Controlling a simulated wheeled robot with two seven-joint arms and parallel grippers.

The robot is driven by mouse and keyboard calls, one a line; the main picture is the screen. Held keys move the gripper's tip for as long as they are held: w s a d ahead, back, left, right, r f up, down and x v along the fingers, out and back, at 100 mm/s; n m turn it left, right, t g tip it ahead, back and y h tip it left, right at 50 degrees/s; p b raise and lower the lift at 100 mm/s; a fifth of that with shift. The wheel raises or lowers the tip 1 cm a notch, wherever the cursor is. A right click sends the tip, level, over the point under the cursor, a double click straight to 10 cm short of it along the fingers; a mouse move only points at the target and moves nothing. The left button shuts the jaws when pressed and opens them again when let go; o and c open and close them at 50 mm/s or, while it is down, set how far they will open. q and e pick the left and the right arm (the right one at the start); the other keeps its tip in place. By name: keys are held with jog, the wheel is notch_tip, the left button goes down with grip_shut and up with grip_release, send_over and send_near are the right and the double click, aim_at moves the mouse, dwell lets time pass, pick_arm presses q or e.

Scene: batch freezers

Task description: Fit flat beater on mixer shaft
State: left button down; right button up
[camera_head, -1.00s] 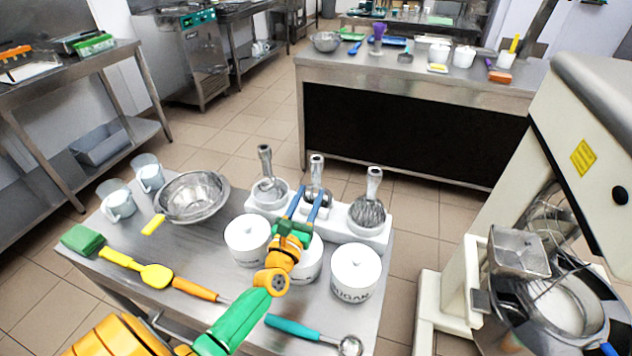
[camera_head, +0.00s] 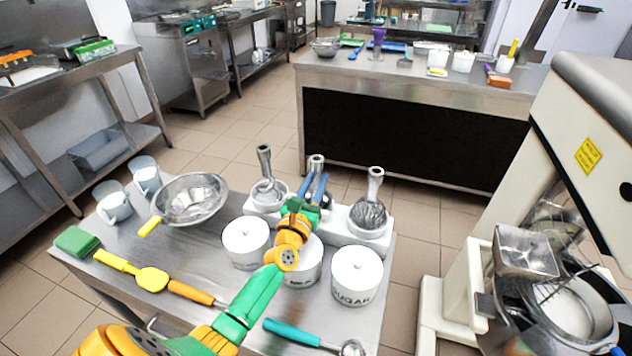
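Three mixer tools stand upright in a white holder (camera_head: 340,216) at the table's far edge. The middle tool (camera_head: 316,163) shows only its metal shaft top; its lower part is hidden by my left gripper, so its shape cannot be told. A round-headed tool (camera_head: 266,165) is on its left and a wire whisk (camera_head: 370,212) on its right. My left gripper (camera_head: 317,180) has its blue fingers apart, at the middle tool's shaft; contact cannot be told. The mixer (camera_head: 565,150) stands at right with its bowl (camera_head: 562,335); its shaft is not clearly visible.
White canisters, including a sugar one (camera_head: 357,275), stand close under my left arm. A metal colander (camera_head: 190,199), measuring jugs (camera_head: 113,203), a yellow spatula (camera_head: 153,279) and a teal-handled scoop (camera_head: 292,332) lie around. Floor separates table and mixer.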

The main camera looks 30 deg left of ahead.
aim_at(314, 168)
pick_arm(q)
jog(key=c, duration=1.4)
grip_release()
grip_shut()
notch_tip(314, 168, up, 5)
jog(key=p, duration=0.4)
jog(key=shift+r+p, duration=0.1)
jog(key=shift+p, duration=0.25)
jog(key=s+d+r+p, duration=0.1)
jog(key=s+r+p, duration=0.2)
jog(key=s+p, duration=0.2)
jog(key=shift+r, duration=0.4)
jog(key=shift+w, duration=0.1)
